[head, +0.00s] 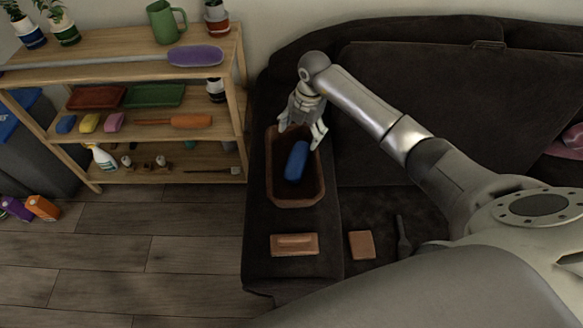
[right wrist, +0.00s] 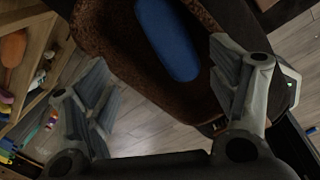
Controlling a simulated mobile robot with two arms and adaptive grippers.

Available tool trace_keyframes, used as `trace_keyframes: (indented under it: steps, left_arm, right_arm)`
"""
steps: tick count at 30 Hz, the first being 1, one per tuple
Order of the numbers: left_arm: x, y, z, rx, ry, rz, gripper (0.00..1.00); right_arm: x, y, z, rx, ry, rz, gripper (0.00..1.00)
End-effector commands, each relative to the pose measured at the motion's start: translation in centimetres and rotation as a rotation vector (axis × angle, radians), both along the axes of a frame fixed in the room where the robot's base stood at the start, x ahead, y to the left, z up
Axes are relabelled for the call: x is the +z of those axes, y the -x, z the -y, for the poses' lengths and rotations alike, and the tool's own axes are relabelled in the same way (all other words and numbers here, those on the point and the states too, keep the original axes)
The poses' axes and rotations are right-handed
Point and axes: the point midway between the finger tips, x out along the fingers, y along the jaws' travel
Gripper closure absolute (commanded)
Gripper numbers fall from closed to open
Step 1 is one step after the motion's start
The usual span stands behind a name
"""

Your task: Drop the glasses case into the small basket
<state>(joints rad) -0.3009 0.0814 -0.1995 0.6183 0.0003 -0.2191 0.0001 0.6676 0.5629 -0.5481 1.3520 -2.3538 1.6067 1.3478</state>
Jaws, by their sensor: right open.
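The glasses case, a blue rounded oblong (head: 297,161), shows inside the outline of the small brown basket (head: 296,203) in the head view. Whether it rests on the basket's bottom is hard to tell. In the right wrist view the blue case (right wrist: 168,38) shows at the top, against the brown basket (right wrist: 103,38). My right gripper (head: 302,130) is open at the far end of the basket, just beyond the case. Its spread fingers (right wrist: 160,70) also show in the right wrist view, with nothing between them. My left gripper is not in view.
The basket stands on the dark sofa's arm (head: 260,215). A brown block-like item (head: 294,244), a small brown square (head: 361,245) and a dark handled tool (head: 403,238) lie nearer. A wooden shelf (head: 150,72) with several items stands left. The floor (head: 190,235) before it is mostly clear.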

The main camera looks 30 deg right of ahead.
Motion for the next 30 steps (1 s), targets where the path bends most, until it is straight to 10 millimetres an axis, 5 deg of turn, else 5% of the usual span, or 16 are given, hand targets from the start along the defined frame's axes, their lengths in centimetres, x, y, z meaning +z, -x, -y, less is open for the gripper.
trace_keyframes:
  steps: [13, 30]
  left_arm:
    - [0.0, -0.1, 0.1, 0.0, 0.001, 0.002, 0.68]
    - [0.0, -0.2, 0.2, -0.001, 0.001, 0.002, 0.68]
  right_arm:
    - [8.8, 0.9, 0.6, 0.0, 0.0, 0.002, 0.2]
    - [10.2, 1.1, 0.7, 0.0, -0.001, -0.001, 0.2]
